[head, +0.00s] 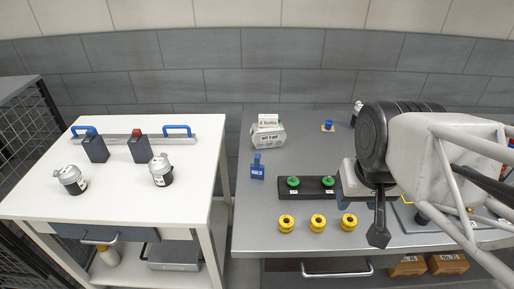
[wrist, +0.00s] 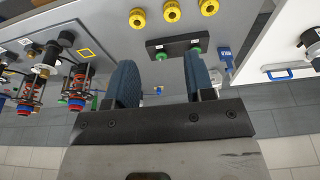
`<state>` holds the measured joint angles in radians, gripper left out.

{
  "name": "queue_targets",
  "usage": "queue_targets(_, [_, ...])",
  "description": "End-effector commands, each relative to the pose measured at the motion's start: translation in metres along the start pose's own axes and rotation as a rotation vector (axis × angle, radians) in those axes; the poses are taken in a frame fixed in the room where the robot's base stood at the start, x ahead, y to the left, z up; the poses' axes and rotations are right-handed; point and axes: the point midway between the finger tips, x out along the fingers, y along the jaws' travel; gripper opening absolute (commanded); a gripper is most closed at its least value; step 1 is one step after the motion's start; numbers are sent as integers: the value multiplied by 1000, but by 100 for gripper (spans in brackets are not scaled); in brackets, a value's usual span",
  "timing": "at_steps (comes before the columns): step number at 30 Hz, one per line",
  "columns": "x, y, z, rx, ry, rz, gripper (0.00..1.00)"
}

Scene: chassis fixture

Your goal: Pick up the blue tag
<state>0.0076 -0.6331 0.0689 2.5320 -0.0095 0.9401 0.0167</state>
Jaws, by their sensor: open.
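The blue tag (head: 257,167) stands on the grey bench, left of the black block with green knobs, with pale lettering on its front. In the wrist view the blue tag (wrist: 226,59) shows to the right of the black block, beyond my right-hand finger. My gripper (wrist: 160,82) is open, with two dark blue ridged fingers apart and nothing between them. In the head view my gripper (head: 378,228) hangs above the right part of the bench, right of the tag and clear of it; only part of it shows.
The black block (head: 312,193) carries two green knobs. Yellow knobs (head: 318,223) line the bench front. A white labelled box (head: 267,134) stands behind the tag. A small blue piece (head: 329,125) lies farther back. A white table (head: 120,205) stands left across a gap.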

Motion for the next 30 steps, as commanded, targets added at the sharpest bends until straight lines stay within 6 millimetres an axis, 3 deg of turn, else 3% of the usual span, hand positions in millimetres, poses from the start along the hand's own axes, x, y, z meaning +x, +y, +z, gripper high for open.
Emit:
queue_targets(8, [13,-18,-22,-24,58,-51,49])
queue_targets(21, [67,-101,-117,-48,353,-221,49])
queue_targets(30, [106,-150,-169,1,563,-238,49])
